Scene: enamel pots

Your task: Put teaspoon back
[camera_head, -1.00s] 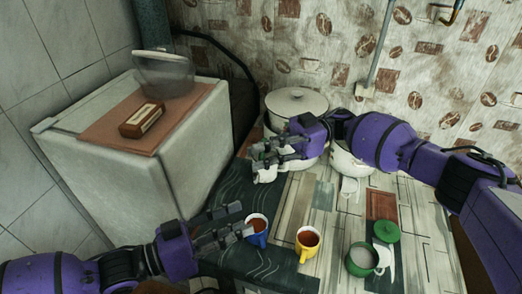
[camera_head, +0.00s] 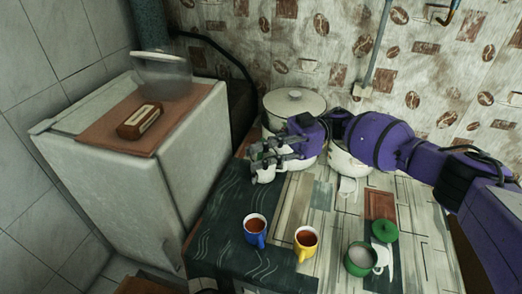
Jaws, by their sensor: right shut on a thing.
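My right gripper (camera_head: 268,158) reaches in from the right, at the back left of the table. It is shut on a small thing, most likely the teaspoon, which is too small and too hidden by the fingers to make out. A small white vessel (camera_head: 265,174) stands right at the fingertips, partly covered by them; I cannot tell whether they touch. A blue mug (camera_head: 254,238) and a yellow mug (camera_head: 305,246), both holding a reddish-brown drink, stand nearer the front. My left gripper is out of view.
A large lidded white pot (camera_head: 294,104) and another white pot (camera_head: 346,163) stand behind and beside my right gripper. A green pot (camera_head: 361,261) with a green lid (camera_head: 385,231) is at the front right. The dark cloth (camera_head: 228,234) left of the mugs is clear.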

